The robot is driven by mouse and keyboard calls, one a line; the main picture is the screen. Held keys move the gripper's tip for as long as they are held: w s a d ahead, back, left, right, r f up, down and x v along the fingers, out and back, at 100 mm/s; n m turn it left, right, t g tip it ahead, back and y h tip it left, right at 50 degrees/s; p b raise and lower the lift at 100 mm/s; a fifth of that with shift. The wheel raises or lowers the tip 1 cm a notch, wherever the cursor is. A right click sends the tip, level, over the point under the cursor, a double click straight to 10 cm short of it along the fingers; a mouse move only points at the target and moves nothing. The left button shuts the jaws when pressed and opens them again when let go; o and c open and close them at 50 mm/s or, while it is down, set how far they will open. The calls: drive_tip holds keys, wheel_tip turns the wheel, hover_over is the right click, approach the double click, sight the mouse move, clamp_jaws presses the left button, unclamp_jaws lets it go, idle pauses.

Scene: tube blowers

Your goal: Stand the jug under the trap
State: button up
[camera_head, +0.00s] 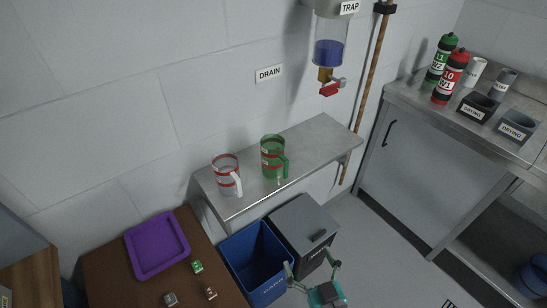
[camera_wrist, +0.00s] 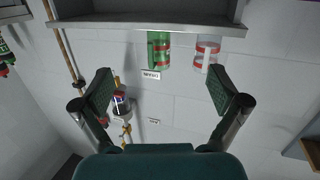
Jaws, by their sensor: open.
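Two jugs stand upright on a steel wall shelf (camera_head: 300,150): a clear jug with red bands and a white handle (camera_head: 227,177), and a green jug (camera_head: 272,158) to its right. The trap (camera_head: 330,42), holding blue liquid above a red-handled tap, hangs on the wall above the shelf's right end; no jug is directly below it. My gripper (camera_head: 313,266) is open and empty, low in front of the shelf. The wrist view is upside down: the green jug (camera_wrist: 158,52), clear jug (camera_wrist: 206,54) and trap (camera_wrist: 121,106) show beyond my open gripper (camera_wrist: 160,88).
A blue bin (camera_head: 256,262) and a grey lidded bin (camera_head: 303,226) stand below the shelf. A brown table with a purple tray (camera_head: 157,244) and small blocks is at left. A copper pipe (camera_head: 370,75) runs right of the trap. Bottles and holders stand on the right counter (camera_head: 408,97).

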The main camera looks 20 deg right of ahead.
drive_tip(key=w+r, duration=0.4)
drive_tip(key=w, duration=0.5)
drive_tip(key=m+t+h, duration=0.1)
approach(275, 152)
drive_tip(key=w, duration=1.2)
drive_tip(key=shift+w+d+f, duration=0.25)
drive_tip(key=shift+d+f, duration=0.15)
drive_tip(key=c, duration=1.6)
drive_tip(key=shift+r, duration=0.15)
